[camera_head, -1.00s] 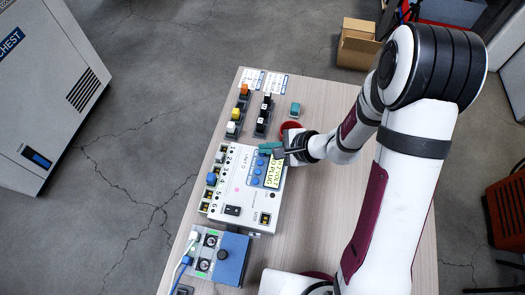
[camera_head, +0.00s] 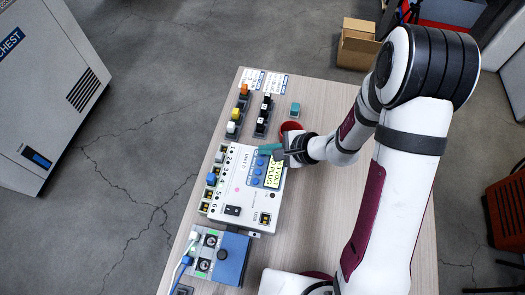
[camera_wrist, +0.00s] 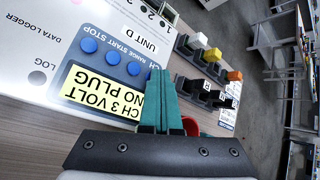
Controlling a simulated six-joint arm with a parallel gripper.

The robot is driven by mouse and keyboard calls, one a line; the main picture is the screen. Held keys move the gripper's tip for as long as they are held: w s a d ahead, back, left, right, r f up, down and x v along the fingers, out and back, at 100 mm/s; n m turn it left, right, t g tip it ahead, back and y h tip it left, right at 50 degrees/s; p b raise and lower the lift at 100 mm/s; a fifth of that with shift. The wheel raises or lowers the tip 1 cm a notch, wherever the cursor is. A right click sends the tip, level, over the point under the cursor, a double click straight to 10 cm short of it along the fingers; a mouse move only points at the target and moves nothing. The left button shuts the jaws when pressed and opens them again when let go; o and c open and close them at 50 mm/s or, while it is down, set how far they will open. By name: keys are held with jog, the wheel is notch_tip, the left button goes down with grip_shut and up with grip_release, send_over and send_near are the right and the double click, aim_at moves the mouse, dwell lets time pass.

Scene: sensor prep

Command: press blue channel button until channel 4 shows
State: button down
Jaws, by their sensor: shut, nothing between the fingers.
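The white data logger unit (camera_head: 240,190), marked UNIT D in the wrist view, lies on the table. Its yellow display (camera_wrist: 100,100) reads CH 3 VOLT, NO PLUG. A row of blue buttons (camera_wrist: 112,58) lies beside the display, with labels CH, RANGE, START and STOP. Whether the tips touch the button cannot be told.
Plugs in dark holders (camera_head: 238,112) and a red round object (camera_head: 291,127) stand beyond the unit. A small teal block (camera_head: 295,109) lies nearby. A blue box (camera_head: 232,258) with cables is in front. The table's right side (camera_head: 315,215) is partly bare.

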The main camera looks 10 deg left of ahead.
jog(key=shift+r, duration=0.8)
jog(key=shift+r, duration=0.1)
jog(key=shift+r, duration=2.4)
